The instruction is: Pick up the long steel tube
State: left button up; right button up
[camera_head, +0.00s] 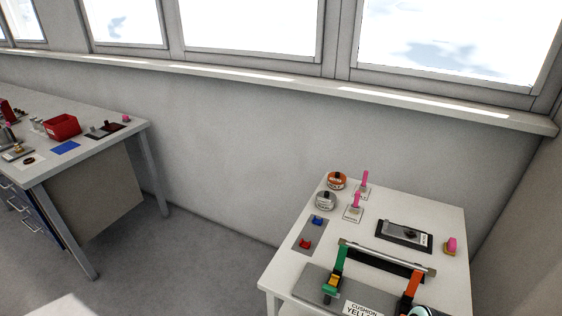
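The long steel tube (388,256) is a thin silvery bar on the small white table at the right. It runs slantwise from upper left to lower right. A dark strip (384,265) shows just below it. A green piece with dark parts (339,264) meets its left end, and an orange piece with dark parts (412,285) stands near its right end. I cannot tell whether these pieces touch or hold the tube. Neither of my grippers is in view.
The white table (453,220) also bears an orange-topped tin (337,180), a grey tin (326,200), pink-handled items (354,206), a black tray (404,235) and a grey plate with a "CUSHION" label (361,308). A workbench (108,145) with a red bin (62,127) stands left. Floor between is clear.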

aim_at(432, 273)
jog(key=l+z, duration=0.1)
jog(key=z, duration=0.25)
jog(key=l+z, duration=0.1)
jog(key=z, duration=0.6)
jog(key=i+l, duration=0.05)
